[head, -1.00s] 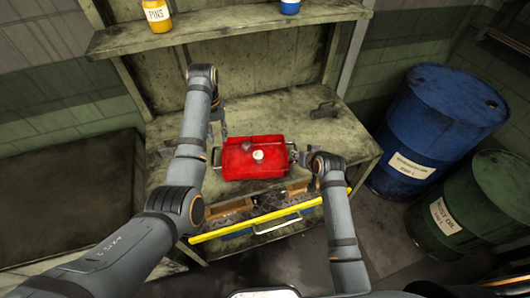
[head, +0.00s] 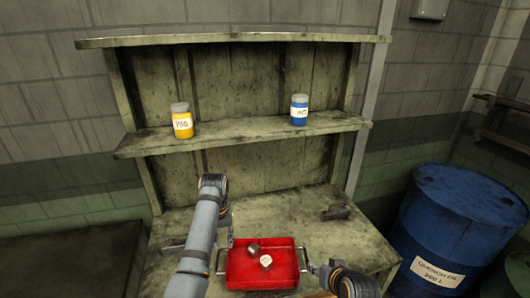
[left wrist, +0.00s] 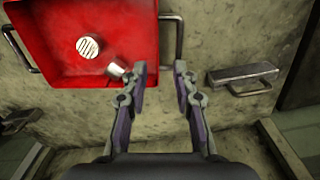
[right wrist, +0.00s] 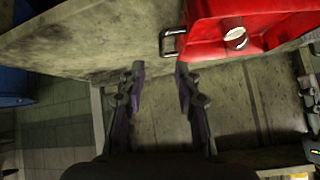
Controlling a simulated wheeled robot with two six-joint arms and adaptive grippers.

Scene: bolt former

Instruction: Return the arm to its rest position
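A red tray (head: 240,276) with a handle at each side sits on the workbench (head: 185,225). Two small metal pieces lie in it: one with a pale round top (head: 266,261) and a darker one (head: 253,248). My left gripper (head: 228,232) is at the tray's left side. In the left wrist view its fingers (left wrist: 160,72) are open and empty, just short of the handle (left wrist: 171,35). My right gripper (head: 316,270) is near the tray's right handle. In the right wrist view its fingers (right wrist: 160,68) are open and empty, with the handle (right wrist: 170,42) just beyond them.
A shelf (head: 250,133) above the bench holds a yellow jar (head: 182,121) and a blue jar (head: 299,110). A small metal fixture (head: 335,212) stands at the bench's back right. A blue drum (head: 455,225) stands right of the bench. The bench behind the tray is clear.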

